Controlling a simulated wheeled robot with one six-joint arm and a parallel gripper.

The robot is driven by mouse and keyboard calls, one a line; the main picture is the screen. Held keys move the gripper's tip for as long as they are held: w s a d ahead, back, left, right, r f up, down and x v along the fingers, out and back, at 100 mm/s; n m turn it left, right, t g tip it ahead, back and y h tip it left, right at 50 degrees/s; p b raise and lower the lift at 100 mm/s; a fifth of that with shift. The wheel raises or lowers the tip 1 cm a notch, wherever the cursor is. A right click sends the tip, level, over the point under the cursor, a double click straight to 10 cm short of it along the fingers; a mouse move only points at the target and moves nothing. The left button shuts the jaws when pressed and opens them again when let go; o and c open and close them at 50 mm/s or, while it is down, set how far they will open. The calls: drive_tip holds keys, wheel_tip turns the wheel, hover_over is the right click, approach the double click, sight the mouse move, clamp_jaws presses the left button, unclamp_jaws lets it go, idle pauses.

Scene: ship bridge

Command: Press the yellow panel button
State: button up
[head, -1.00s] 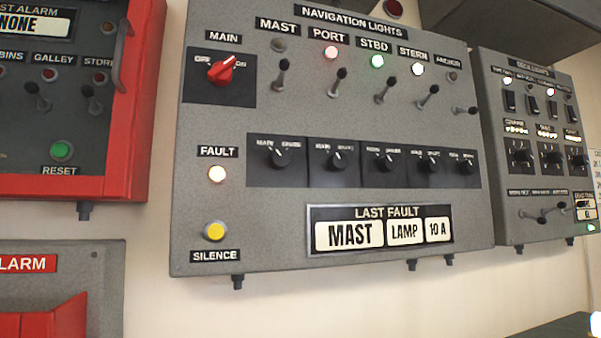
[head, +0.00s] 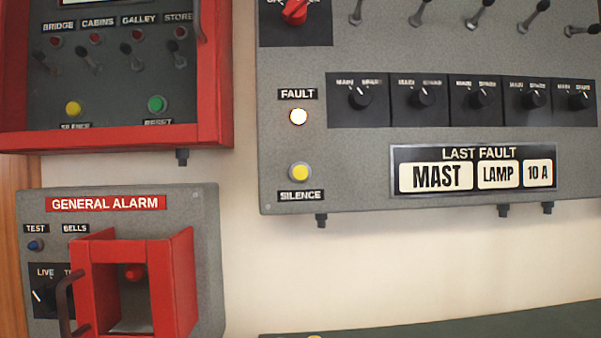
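A yellow button (head: 300,172) labelled SILENCE sits at the lower left of the grey panel (head: 350,190) whose display reads LAST FAULT, MAST LAMP 10 A. It is just below a lit white FAULT lamp (head: 298,116). A second yellow button (head: 72,108), also labelled SILENCE, is on the red-framed panel (head: 110,140) at the upper left, beside a green RESET button (head: 157,104). My gripper is not in view.
A GENERAL ALARM panel (head: 205,280) at the lower left has a red box-shaped guard (head: 175,285) and handle standing out from it. Rotary knobs and toggle levers stick out of the LAST FAULT panel. A dark green surface (head: 450,328) edges in along the bottom right.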

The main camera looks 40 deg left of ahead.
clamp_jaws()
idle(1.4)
